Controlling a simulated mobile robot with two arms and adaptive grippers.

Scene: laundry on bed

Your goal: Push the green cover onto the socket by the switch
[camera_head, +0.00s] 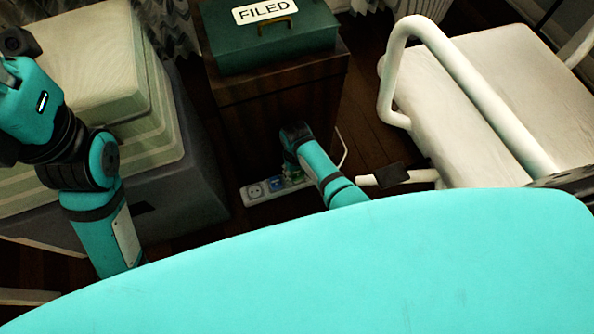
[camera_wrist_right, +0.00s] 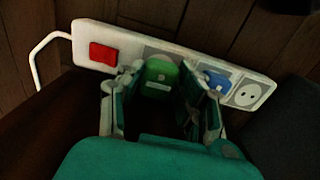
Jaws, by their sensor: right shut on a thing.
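A white power strip (camera_head: 262,196) lies on the floor by the wooden cabinet; it also shows in the right wrist view (camera_wrist_right: 132,42). It carries a red switch (camera_wrist_right: 103,54), a grey socket face (camera_wrist_right: 160,52) beside it, a blue cover (camera_wrist_right: 216,80) on another socket, and a bare socket (camera_wrist_right: 248,95) at the far end. My right gripper (camera_wrist_right: 162,78) is shut on the green cover (camera_wrist_right: 159,72), which is over the socket by the switch. I cannot tell whether the cover is seated. My left gripper (camera_head: 12,75) is raised at the left edge, partly cut off.
The wooden cabinet (camera_head: 270,110) bears a green box (camera_head: 270,50) labelled FILED. Stacked pale cushions (camera_head: 90,60) stand left. A white-framed chair (camera_head: 480,100) stands right. A white cable (camera_wrist_right: 38,55) leaves the strip at the switch end.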

